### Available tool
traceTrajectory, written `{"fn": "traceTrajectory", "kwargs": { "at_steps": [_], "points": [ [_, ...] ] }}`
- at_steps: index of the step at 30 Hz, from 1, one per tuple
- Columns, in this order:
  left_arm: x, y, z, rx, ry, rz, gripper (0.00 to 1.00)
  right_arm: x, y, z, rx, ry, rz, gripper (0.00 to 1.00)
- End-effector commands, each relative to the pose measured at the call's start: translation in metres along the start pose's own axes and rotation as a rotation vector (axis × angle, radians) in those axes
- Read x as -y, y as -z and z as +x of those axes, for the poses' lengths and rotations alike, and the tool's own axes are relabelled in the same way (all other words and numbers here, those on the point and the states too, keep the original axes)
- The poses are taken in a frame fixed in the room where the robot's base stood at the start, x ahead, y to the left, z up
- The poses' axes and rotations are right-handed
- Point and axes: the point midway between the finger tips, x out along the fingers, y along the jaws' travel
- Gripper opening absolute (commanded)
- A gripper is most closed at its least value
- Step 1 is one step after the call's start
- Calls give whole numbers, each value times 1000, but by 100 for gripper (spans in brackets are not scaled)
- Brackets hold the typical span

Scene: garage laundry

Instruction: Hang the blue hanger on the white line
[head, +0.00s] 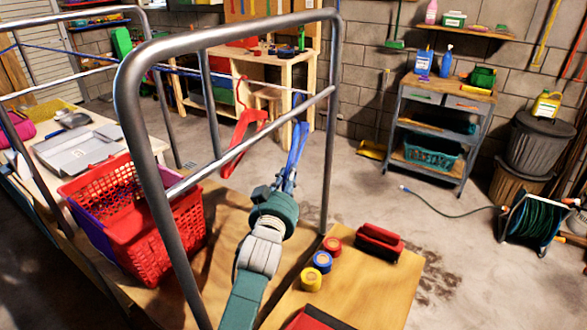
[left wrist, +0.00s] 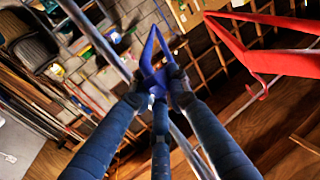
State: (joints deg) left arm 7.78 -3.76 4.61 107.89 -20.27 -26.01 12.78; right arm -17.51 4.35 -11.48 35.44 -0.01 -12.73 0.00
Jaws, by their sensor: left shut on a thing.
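My left gripper (head: 287,184) is shut on the blue hanger (head: 297,147), holding it upright above the wooden bench, behind the near metal rail. In the left wrist view the dark fingers (left wrist: 160,88) close on the hanger's blue plastic (left wrist: 153,58). The hanger's upper end is thin and hard to make out; I cannot tell whether it touches any line. A red hanger (head: 236,143) hangs just left of the blue one, and it also shows in the left wrist view (left wrist: 262,58). My right gripper is out of view.
A silver tube frame (head: 215,40) surrounds the lines, with a slanting rail (head: 262,136) close to my gripper. Red and purple baskets (head: 135,215) stand left of my arm. Small coloured rolls (head: 322,262) and a red brush (head: 380,243) lie at the right on the bench.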

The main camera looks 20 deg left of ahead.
Motion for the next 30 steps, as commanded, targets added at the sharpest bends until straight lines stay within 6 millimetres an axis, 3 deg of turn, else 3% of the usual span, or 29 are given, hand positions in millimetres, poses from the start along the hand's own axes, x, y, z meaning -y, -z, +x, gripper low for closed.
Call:
{"fn": "traceTrajectory", "kwargs": {
  "at_steps": [30],
  "points": [
    [29, 0, -77, 0, 0, 1, 0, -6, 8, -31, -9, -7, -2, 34]
  ]
}}
